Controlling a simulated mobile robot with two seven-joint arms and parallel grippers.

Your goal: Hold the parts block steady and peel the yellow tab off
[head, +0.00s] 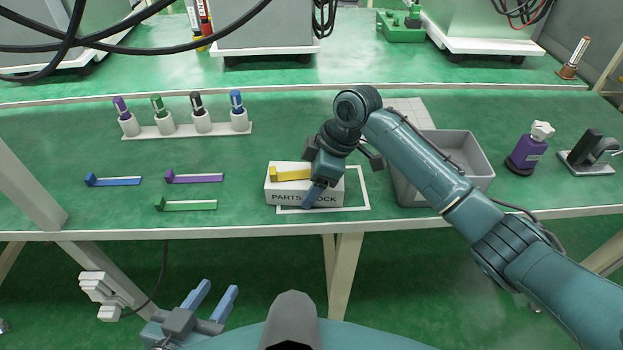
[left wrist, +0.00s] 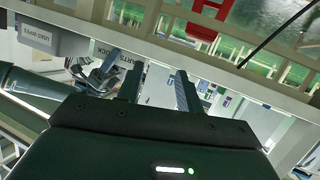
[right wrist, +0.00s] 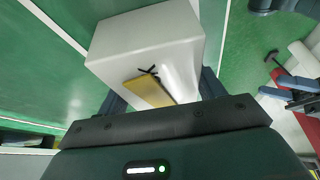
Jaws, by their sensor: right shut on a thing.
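My left gripper (head: 212,290) is open and empty, low in front of the table and left of the block. Its fingers (left wrist: 157,85) show apart in the left wrist view.
Blue (head: 115,181), purple (head: 197,178) and green (head: 188,205) tabs lie left of the block. A white rack (head: 185,133) with capped tubes stands behind them. A grey bin (head: 470,150) is right of the block, partly behind my right arm. A purple bottle (head: 526,153) stands further right.

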